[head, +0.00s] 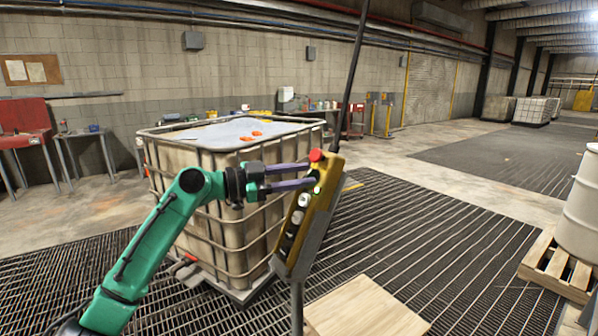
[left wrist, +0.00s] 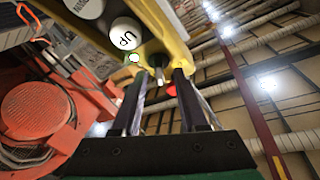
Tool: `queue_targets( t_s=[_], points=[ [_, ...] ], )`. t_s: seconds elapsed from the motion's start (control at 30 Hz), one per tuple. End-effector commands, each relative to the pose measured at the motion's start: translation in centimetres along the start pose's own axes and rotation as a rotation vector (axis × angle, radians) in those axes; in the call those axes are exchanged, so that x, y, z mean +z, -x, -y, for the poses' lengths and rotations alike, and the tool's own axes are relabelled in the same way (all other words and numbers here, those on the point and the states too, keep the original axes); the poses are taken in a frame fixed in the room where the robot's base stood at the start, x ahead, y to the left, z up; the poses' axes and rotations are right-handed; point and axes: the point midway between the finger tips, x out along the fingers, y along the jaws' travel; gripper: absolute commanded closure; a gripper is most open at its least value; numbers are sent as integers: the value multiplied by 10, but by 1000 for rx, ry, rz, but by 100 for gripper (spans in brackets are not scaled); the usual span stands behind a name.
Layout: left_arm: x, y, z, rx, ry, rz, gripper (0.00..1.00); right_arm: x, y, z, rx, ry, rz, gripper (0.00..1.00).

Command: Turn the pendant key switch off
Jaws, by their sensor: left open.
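The yellow pendant (head: 315,222) hangs tilted, with a red button (head: 317,155) at its top, a lit green lamp (head: 317,189) and pale round buttons (head: 304,199) below. My left gripper (head: 311,174) reaches the pendant's upper part from the left, with its fingers apart. In the left wrist view, the key switch (left wrist: 158,74) shows as a small dark and pale piece between the open fingertips (left wrist: 161,71). Contact cannot be told. The UP button (left wrist: 125,36) and the green-white lamp (left wrist: 134,58) are beside it. My right gripper is not in view.
A caged white tank (head: 215,225) stands close behind my left arm. A wooden board (head: 365,308) lies below the pendant. A pale drum (head: 580,215) on a pallet (head: 553,268) is at the right. The grated floor between is clear.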

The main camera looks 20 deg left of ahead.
Motion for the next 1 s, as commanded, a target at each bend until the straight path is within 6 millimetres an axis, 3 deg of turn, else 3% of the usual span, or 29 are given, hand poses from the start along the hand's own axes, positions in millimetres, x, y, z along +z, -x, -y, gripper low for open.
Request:
queue_targets(
  t_s=[0.03, 0.07, 0.1, 0.17, 0.67, 1.0],
  points=[
    [0, 0, 0, 0, 0, 0, 57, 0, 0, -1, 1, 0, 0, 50],
    [0, 0, 0, 0, 0, 0, 65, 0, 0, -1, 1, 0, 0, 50],
    [0, 0, 0, 0, 0, 0, 80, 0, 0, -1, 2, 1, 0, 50],
    [0, 0, 0, 0, 0, 0, 100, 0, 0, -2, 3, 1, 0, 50],
    [1, 0, -1, -28, 51, -1, 100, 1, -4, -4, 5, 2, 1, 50],
    [-1, 0, -3, -136, 255, 0, 100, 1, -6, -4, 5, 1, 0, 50]
  ],
)
